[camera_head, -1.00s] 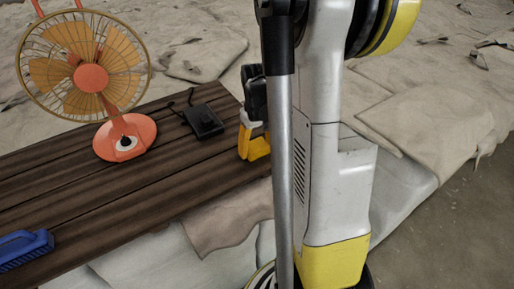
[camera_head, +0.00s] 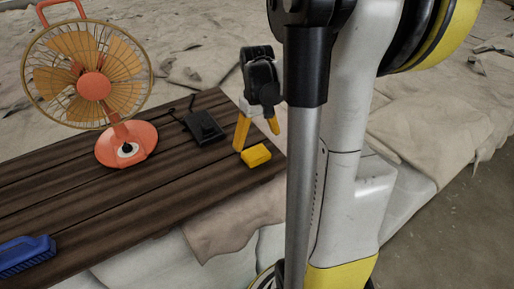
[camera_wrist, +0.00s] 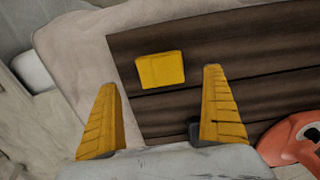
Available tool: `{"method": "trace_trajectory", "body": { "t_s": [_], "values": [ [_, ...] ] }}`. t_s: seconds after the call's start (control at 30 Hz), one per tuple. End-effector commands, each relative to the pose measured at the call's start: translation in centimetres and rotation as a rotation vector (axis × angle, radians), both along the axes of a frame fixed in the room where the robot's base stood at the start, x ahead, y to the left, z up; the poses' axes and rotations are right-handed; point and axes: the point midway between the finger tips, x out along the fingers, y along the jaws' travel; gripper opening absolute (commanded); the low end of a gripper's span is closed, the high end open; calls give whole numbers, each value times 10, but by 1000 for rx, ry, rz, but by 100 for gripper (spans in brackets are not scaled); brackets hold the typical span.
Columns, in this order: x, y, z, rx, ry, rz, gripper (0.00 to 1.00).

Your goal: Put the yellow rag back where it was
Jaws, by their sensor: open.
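The yellow rag (camera_head: 256,155) is a small folded block lying on the dark wooden boards near their right end. It also shows in the wrist view (camera_wrist: 161,70), flat on the boards, beyond my fingertips and between their lines. My gripper (camera_head: 257,128) has yellow fingers spread apart, just above and behind the rag in the head view. In the wrist view my gripper (camera_wrist: 160,78) is open with nothing between its fingers. The fingers appear apart from the rag.
An orange fan (camera_head: 124,146) stands on the boards (camera_head: 130,195) at the left. A black device (camera_head: 203,126) lies between fan and rag. A blue brush (camera_head: 25,255) is at the front left. Pale cloth (camera_head: 222,230) hangs below the front edge. The middle of the boards is clear.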

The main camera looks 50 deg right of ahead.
Motion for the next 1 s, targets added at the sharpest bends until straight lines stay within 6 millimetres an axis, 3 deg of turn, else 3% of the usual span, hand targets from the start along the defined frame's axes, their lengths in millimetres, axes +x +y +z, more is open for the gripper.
{"method": "trace_trajectory", "body": {
  "t_s": [0.03, 0.2, 0.43, 0.53, 0.67, 0.8, 1.0],
  "values": [
    [0, 0, 13, 0, 0, 0, 98],
    [0, 0, 40, 0, 0, 0, 98],
    [0, 2, 52, -1, -2, 2, 98],
    [1, 16, 59, -15, -25, 15, 98],
    [1, 66, 77, -60, -114, 60, 98],
    [-9, 139, 96, -102, -271, 124, 98],
    [-34, 217, 102, -101, -488, 197, 98]
  ]
}}
